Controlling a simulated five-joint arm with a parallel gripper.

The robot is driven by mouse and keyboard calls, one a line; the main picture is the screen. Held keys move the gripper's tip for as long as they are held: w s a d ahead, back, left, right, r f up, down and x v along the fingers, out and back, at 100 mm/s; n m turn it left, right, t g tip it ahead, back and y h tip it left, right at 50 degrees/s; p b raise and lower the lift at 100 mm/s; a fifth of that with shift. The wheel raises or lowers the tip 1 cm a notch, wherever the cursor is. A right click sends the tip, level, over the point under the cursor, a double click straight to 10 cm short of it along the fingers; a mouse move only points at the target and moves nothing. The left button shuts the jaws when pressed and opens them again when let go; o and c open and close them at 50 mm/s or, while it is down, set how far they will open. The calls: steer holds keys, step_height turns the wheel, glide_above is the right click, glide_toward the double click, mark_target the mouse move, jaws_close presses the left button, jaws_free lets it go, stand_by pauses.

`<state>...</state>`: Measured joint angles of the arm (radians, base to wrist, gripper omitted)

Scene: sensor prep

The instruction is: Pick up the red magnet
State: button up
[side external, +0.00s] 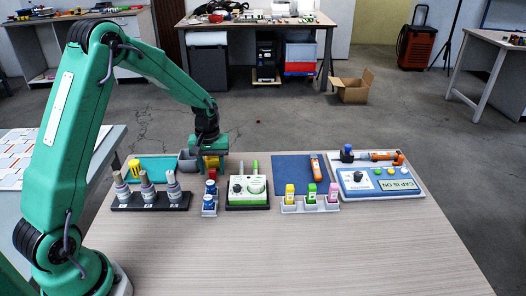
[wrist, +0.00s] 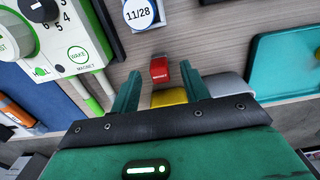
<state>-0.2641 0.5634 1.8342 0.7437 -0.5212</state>
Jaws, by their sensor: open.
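The red magnet (wrist: 160,70) is a small block with white lettering on its near face. In the wrist view it lies ahead of my gripper (wrist: 161,73), between the lines of the two green fingers. The fingers stand apart, with a gap on each side of the magnet. In the side external view the red magnet (side external: 212,174) shows just below my gripper (side external: 212,169), which points down at the back of the table. I cannot tell how far the fingertips are above it.
A yellow piece (wrist: 168,97) and a grey container (wrist: 228,85) lie close behind the magnet. A teal tray (side external: 155,164) is at left. The table front is clear.

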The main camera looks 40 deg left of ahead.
steer(key=shift+f, duration=1.05)
steer(key=shift+c, duration=0.3)
jaws_close()
